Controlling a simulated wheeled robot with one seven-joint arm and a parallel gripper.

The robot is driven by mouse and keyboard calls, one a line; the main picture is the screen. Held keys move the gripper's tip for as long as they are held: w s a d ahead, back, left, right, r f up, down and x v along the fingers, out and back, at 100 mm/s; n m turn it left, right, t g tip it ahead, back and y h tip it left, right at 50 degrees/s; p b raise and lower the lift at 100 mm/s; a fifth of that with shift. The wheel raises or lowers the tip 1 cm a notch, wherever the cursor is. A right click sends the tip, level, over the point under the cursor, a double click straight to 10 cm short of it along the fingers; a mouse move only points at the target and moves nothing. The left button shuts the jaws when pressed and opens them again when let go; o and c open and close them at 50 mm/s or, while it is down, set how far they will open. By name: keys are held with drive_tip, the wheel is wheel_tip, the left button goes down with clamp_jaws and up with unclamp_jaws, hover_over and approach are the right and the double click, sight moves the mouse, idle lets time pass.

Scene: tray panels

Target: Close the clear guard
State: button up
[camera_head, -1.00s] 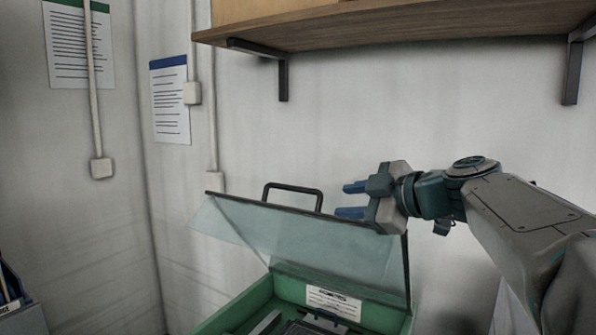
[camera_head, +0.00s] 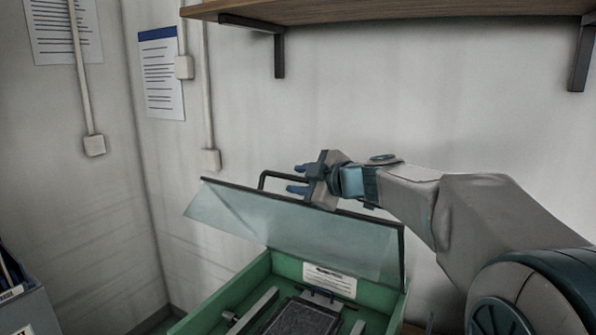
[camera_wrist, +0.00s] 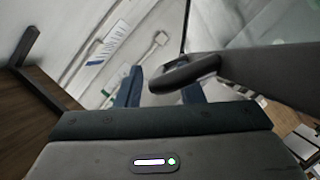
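The clear guard (camera_head: 300,226) is a see-through panel with a dark rim, raised and tilted over the green tray box (camera_head: 240,287). Its dark bar handle (camera_head: 262,180) stands on the top edge, and my gripper partly covers it in the head view. My gripper (camera_head: 298,178) is open, with its two blue fingers pointing left at the handle. In the wrist view the handle (camera_wrist: 185,74) lies close in front of the open fingers (camera_wrist: 160,92), nearer the right finger. I cannot tell whether they touch.
Inside the box are a dark flat block (camera_head: 301,318) and grey rails. A wooden shelf (camera_head: 400,10) with dark brackets hangs above on the wall. A grey holder (camera_head: 32,312) stands at the lower left.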

drive_tip(key=shift+w+a+f, duration=0.1)
drive_tip(key=shift+w+a, duration=0.25)
clamp_jaws()
drive_tip(key=shift+f, duration=0.15)
